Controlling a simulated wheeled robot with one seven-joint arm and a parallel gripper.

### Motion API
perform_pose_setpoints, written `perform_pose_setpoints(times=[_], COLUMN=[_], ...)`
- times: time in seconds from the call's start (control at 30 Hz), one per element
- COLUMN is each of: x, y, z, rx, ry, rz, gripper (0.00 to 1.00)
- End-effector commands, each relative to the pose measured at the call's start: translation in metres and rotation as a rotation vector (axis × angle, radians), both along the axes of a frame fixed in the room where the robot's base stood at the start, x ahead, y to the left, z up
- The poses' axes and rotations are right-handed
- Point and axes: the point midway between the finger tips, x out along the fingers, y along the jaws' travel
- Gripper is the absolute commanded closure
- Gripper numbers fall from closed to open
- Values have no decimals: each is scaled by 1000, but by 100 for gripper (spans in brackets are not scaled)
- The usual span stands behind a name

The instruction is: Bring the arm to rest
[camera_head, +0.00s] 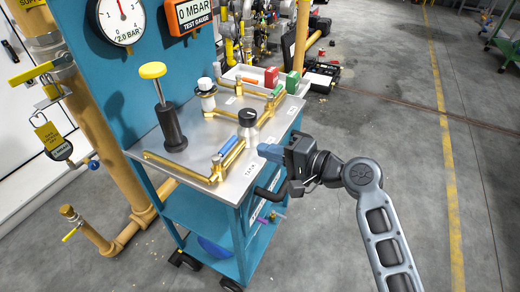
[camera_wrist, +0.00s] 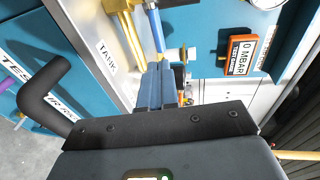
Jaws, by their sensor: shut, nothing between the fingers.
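My gripper (camera_head: 270,151) is at the front right edge of the steel cart top (camera_head: 213,140) in the head view, with its blue fingers pointing left. The fingers are shut with nothing between them. In the wrist view the shut gripper (camera_wrist: 164,72) points at the cart top near the TANK label (camera_wrist: 106,56). My arm reaches in from the lower right of the head view, bent at the elbow. I cannot tell whether the fingertips touch the cart top.
A black cart handle (camera_head: 268,197) sits just below my gripper.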

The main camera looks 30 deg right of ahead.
Motion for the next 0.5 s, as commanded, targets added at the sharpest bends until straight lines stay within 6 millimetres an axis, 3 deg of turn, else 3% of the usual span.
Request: perform_pose_setpoints(times=[0.3,0.5], x=[-38,-53], y=[-30,-41], z=[9,13], rx=[-2,0], ry=[0,0], rz=[-4,-1], gripper=[100,100])
